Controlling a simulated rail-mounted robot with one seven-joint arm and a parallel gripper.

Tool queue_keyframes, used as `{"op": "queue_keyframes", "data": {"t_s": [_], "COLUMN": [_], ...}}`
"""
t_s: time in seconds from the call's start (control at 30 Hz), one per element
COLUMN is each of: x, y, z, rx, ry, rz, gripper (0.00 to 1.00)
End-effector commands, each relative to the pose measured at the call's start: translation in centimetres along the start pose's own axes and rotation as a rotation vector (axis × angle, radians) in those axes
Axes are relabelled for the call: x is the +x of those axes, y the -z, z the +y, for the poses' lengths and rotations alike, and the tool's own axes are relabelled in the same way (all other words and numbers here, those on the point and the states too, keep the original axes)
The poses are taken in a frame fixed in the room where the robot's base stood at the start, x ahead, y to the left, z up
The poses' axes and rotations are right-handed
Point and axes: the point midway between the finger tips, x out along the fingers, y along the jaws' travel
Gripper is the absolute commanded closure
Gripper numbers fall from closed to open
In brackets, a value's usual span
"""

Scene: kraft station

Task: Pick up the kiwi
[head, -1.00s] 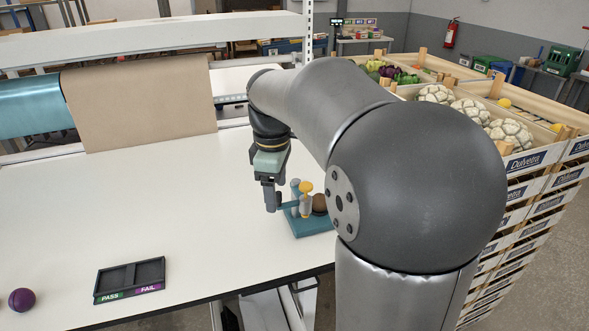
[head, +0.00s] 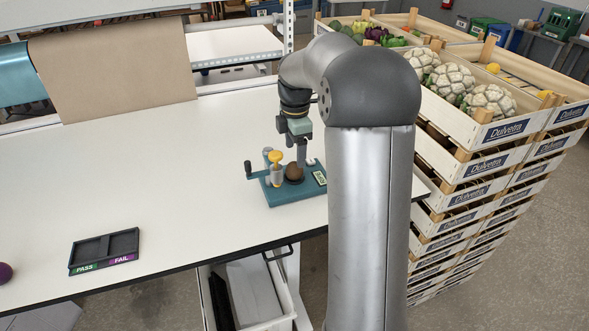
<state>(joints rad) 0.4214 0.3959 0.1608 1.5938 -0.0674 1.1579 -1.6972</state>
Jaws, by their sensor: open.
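The brown, rounded kiwi (head: 294,172) sits on a teal testing device (head: 285,197) with a yellow-topped post (head: 276,166), a black crank knob and a small display. My gripper (head: 302,158) points down just behind and above the kiwi in the head view. It is open, and one finger shows clearly. The other finger is hard to make out, and I cannot tell whether either finger touches the kiwi.
A black PASS/FAIL tray (head: 104,251) lies at the front left, with a purple ball (head: 4,272) at the left edge. Stacked wooden crates (head: 480,150) with cauliflowers stand right. A brown paper sheet (head: 115,70) hangs at the back. The table's middle (head: 170,170) is clear.

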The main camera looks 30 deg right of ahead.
Motion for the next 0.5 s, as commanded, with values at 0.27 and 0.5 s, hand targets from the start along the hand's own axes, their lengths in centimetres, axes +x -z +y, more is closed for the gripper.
{"op": "queue_keyframes", "data": {"t_s": [0.27,0.5], "x": [2.1,5.5], "y": [0.1,0.1], "z": [0.1,0.5], "rx": [0.000,0.000], "ry": [0.003,0.002], "rz": [0.001,0.001], "gripper": [0.31,0.31]}}
